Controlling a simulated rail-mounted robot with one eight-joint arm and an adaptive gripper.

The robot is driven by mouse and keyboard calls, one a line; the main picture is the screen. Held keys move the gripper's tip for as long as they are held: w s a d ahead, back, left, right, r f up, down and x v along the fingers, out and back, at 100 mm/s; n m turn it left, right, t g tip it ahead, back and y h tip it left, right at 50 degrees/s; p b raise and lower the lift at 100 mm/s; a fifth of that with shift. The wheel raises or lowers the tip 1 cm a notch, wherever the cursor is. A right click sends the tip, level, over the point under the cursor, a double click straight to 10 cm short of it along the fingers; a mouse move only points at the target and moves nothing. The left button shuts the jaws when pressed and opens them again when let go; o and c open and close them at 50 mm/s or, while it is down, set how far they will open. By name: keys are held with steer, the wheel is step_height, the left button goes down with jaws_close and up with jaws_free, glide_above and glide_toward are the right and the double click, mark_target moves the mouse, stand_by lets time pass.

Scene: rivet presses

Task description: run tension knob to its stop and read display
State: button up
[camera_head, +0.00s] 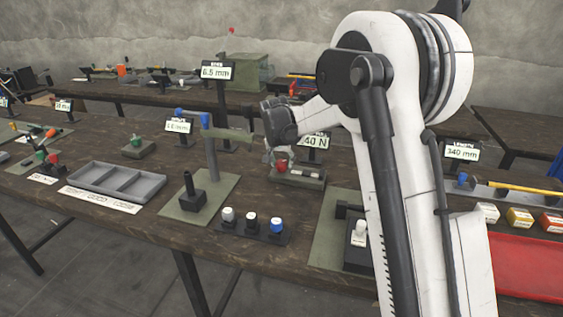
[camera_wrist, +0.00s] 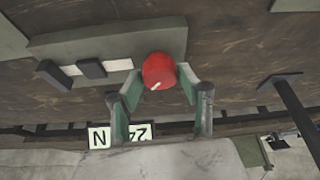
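The red tension knob (camera_head: 281,166) sits on a low grey-green block (camera_head: 304,177) in the head view. In the wrist view the knob (camera_wrist: 158,71) is round, with a white mark on its face. My gripper (camera_head: 277,154) is over the knob. In the wrist view its fingertips (camera_wrist: 160,83) stand apart on either side of the knob; a small gap seems to show, but contact is unclear. The display (camera_head: 315,141) behind shows "40 N" in the head view, its left edge hidden. In the wrist view the display (camera_wrist: 99,138) is inverted and partly covered by a finger.
A post with a blue-topped arm (camera_head: 211,160) stands left of the knob. In front is a strip with white and blue knobs (camera_head: 250,232). A grey divided tray (camera_head: 115,182) lies further left. A red tray (camera_head: 527,262) is at right. Bare tabletop shows between fixtures.

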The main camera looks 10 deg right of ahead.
steer(key=o, duration=0.3)
steer(key=shift+r, duration=0.15)
steer(key=v, duration=1.1)
steer(key=shift+r, duration=0.35)
steer(key=shift+s+a, duration=0.1)
steer(key=shift+s, duration=0.05)
